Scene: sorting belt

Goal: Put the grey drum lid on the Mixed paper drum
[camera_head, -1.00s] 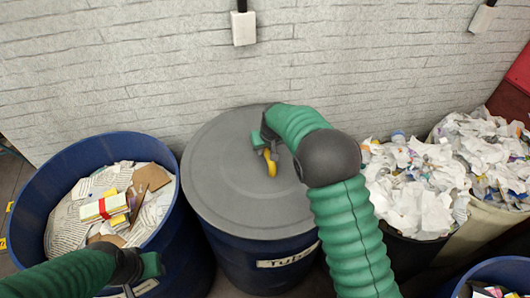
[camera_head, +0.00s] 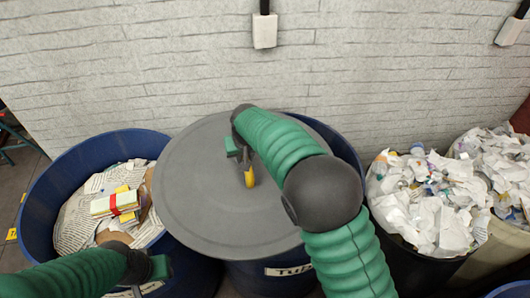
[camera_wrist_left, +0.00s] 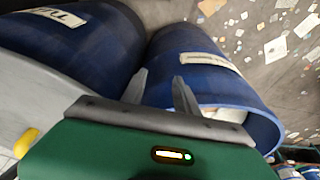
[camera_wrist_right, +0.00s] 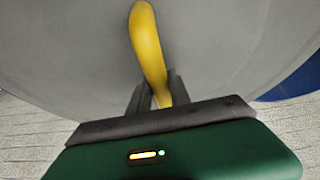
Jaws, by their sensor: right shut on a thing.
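The grey drum lid (camera_head: 200,210) is a wide disc with a yellow handle (camera_head: 249,178). My right gripper (camera_head: 243,165) is shut on that handle, also seen in the right wrist view (camera_wrist_right: 152,60). The lid hangs over the blue drum labelled "Tub…" (camera_head: 255,275), shifted left, so that drum's rim shows at right. A blue drum of flat paper and card (camera_head: 35,190) stands at the left; its label is unreadable and the lid overlaps its right edge in the picture. My left gripper (camera_head: 162,268) is open and empty in front of it; its fingers are apart in the left wrist view (camera_wrist_left: 160,85).
Bins of crumpled white paper (camera_head: 420,200) stand at the right. Another blue drum (camera_head: 510,290) is at the lower right corner. A pale brick wall (camera_head: 150,70) with hanging white boxes (camera_head: 265,32) is close behind the drums.

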